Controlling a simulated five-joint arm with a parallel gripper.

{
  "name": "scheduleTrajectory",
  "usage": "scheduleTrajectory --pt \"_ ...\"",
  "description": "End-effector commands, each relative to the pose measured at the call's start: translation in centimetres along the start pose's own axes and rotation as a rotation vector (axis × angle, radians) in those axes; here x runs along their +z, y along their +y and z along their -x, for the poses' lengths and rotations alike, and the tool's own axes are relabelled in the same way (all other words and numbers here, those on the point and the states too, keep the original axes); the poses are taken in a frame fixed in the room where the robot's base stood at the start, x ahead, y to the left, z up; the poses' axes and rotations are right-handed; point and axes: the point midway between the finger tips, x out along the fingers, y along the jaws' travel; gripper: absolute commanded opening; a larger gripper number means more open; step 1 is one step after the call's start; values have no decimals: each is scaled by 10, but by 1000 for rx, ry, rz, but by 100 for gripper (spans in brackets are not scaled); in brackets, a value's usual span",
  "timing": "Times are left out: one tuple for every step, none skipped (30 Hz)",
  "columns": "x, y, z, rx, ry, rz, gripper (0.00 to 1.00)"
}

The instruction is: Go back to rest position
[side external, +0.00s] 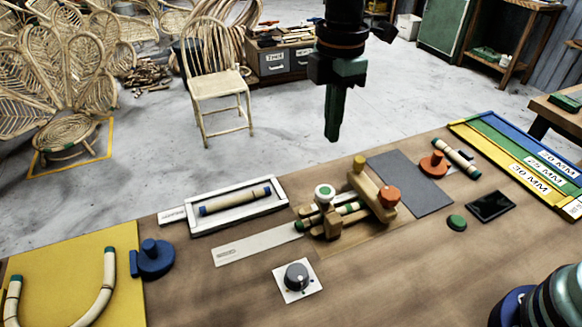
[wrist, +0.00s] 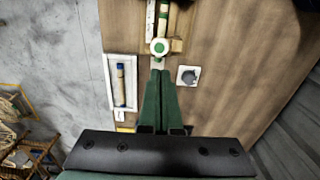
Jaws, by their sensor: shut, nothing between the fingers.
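My gripper (side external: 333,138) hangs above the back edge of the wooden bench, pointing down. Its green fingers are shut together with nothing between them. In the wrist view the closed fingertips (wrist: 161,74) show over the bench, just below a white knob with a green centre in the picture. The fingers touch nothing that I can see. The wooden clamp fixture (side external: 350,205) on the bench lies below my gripper and holds green-banded rattan pieces.
A white tray (side external: 283,207) holds a blue-ended rattan piece. A grey dial (side external: 297,276), blue knob (side external: 155,258), orange knob (side external: 434,163), green button (side external: 457,222) and dark screen (side external: 490,206) sit on the bench. A curved rattan piece (side external: 107,287) lies on a yellow board. Space around my gripper is clear.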

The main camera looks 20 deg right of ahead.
Motion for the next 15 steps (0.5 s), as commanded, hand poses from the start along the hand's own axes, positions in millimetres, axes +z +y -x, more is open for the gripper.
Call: scheduleTrajectory --pt "0 0 0 0 0 0 0" --pt "0 0 0 0 0 0 0" --pt "0 0 0 0 0 0 0" --pt "0 0 0 0 0 -2 0" --pt "1 0 0 2 1 -6 0" --pt "4 0 2 6 3 -20 0" --pt "6 0 4 11 6 -36 0" --pt "10 -1 6 18 10 -58 0" --pt "18 -2 10 29 16 -99 0" --pt "25 -3 14 39 22 -138 0" --pt "32 -4 18 53 31 -183 0" --pt "44 -7 24 71 42 -250 0" --pt "53 -9 28 86 52 -305 0" --pt "62 -12 32 102 64 -364 0" --pt "75 -16 36 122 79 -443 0"
